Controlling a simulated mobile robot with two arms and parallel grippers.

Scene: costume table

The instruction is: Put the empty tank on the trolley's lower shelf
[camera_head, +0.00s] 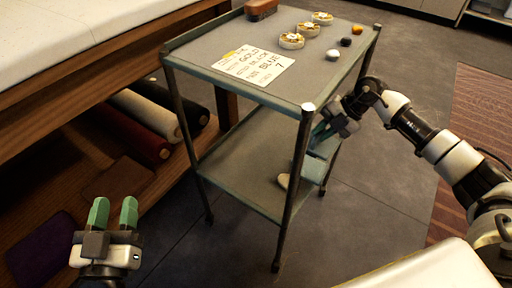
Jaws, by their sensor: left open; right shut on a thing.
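The trolley (196,58) stands in the middle, with a grey top and a grey lower shelf (240,150). A blue-grey box-like thing, which looks like the tank (316,168), is at the right end of the lower shelf, partly behind the front leg. My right gripper (318,134) reaches in from the right between the shelves and is shut on the tank's upper part. I cannot tell whether the tank's base touches the shelf. My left gripper (114,212) is open and empty at the lower left, apart from the trolley.
A small pale object (284,181) lies on the lower shelf near the front leg. The top holds a lettered card (253,65), several round tins, small lumps and a brown block (261,9). Fabric rolls (150,113) lie under the table at left. The lower shelf's left part is clear.

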